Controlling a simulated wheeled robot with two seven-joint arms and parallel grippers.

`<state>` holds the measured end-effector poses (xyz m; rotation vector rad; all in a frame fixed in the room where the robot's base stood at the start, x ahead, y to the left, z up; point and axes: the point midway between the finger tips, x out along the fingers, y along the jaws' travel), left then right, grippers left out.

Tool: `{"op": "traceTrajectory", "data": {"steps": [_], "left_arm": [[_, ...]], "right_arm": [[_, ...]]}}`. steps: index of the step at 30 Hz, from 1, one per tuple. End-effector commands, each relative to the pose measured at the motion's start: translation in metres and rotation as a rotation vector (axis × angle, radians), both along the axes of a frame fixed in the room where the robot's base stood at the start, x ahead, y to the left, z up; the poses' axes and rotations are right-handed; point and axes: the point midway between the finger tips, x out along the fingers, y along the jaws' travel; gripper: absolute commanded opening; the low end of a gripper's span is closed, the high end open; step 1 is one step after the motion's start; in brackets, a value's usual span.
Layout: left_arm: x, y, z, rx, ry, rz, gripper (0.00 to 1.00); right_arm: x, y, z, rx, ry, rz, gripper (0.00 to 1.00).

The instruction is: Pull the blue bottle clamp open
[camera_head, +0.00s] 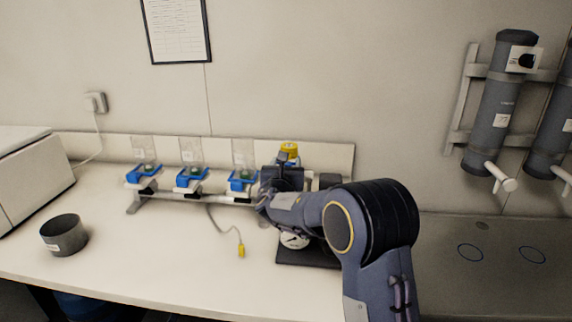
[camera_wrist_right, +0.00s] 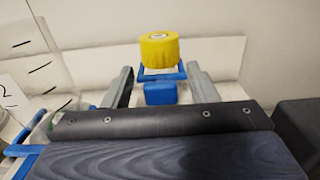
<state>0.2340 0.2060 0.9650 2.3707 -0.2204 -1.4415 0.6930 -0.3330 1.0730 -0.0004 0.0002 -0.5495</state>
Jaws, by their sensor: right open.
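In the wrist view a bottle with a yellow cap (camera_wrist_right: 159,50) stands upright. The blue bottle clamp (camera_wrist_right: 160,94) is at it, with a blue block facing me below the cap. My right gripper (camera_wrist_right: 160,70) is open, one grey finger on each side of the blue block; I cannot tell whether they touch it. In the head view the yellow cap (camera_head: 289,149) shows just behind my right gripper (camera_head: 284,162), which hides most of the bottle and clamp. My left gripper is not in view.
Several blue holders stand in a row on a rack, including one with a clear container (camera_head: 191,152). A black-based device (camera_head: 308,254) is under my right arm. A grey bowl (camera_head: 64,235) and a yellow-ended cable (camera_head: 241,250) lie left. The front of the bench is mostly clear.

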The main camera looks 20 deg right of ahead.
Motion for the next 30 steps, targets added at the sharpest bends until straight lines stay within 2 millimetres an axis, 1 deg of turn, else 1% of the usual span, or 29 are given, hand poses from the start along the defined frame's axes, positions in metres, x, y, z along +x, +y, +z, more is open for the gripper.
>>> {"op": "traceTrajectory", "data": {"steps": [1,2,12,16,18,20,24,27,30], "left_arm": [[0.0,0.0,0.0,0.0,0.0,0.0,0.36],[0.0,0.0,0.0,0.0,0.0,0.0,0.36],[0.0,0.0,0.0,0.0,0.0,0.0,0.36],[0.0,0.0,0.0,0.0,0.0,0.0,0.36],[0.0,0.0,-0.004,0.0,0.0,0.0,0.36],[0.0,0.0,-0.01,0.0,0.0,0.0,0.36],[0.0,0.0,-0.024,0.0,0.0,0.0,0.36],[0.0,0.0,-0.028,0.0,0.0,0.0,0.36],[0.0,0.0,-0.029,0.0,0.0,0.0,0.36]], "right_arm": [[0.0,0.0,0.0,0.0,0.0,0.0,0.49],[0.0,0.0,0.0,0.0,0.0,0.0,0.45],[0.0,0.0,0.0,0.001,-0.001,0.0,0.0],[-0.001,0.0,0.0,0.001,-0.001,0.0,0.0],[-0.004,0.003,-0.001,0.001,-0.002,0.001,0.0],[-0.012,0.009,-0.002,0.002,-0.004,0.002,0.0],[-0.038,0.025,-0.003,0.005,-0.004,0.004,0.0],[-0.052,0.033,-0.001,0.002,-0.002,0.003,0.0],[-0.059,0.037,0.0,0.002,-0.002,0.001,0.0]]}}
